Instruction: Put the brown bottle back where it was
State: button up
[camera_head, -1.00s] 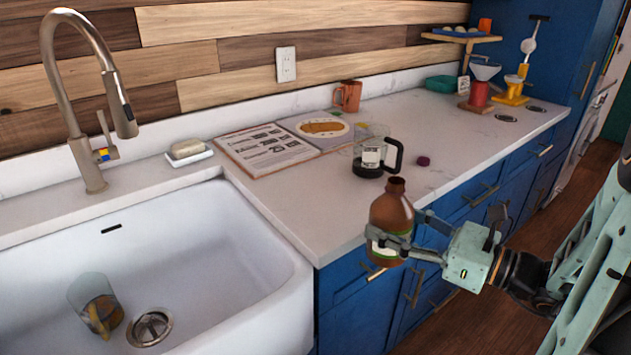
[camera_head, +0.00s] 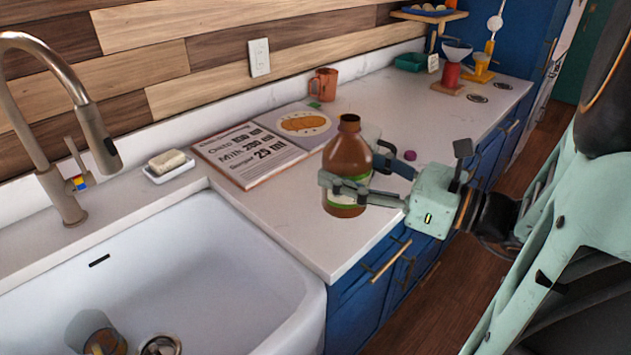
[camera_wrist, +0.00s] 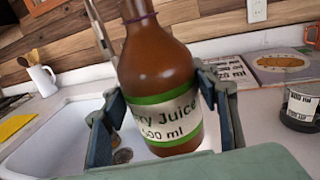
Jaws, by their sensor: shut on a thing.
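The brown bottle (camera_head: 347,163) is upright or nearly so, with a green-edged label near its base. My gripper (camera_head: 348,188) is shut around its lower body. In the head view the bottle appears over the front part of the counter (camera_head: 285,219), right of the sink; I cannot tell whether its base touches the counter.
An open recipe book (camera_head: 250,155) lies behind the bottle. A copper mug (camera_head: 323,85) and a soap dish (camera_head: 168,172) are along the back. The white sink (camera_head: 190,260) holds a tilted clear cup (camera_head: 95,333).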

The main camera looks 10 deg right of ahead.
jog(key=shift+w+d+f+b, duration=0.1)
jog(key=shift+w+f+b, duration=0.6)
jog(key=shift+w+f, duration=2.55)
jog(key=shift+w+f+b, duration=0.65)
jog(key=shift+w+f, duration=2.4)
jog(key=shift+w, duration=0.4)
jog(key=shift+f, duration=0.2)
jog(key=o, duration=1.9)
jog(key=shift+r, duration=0.1)
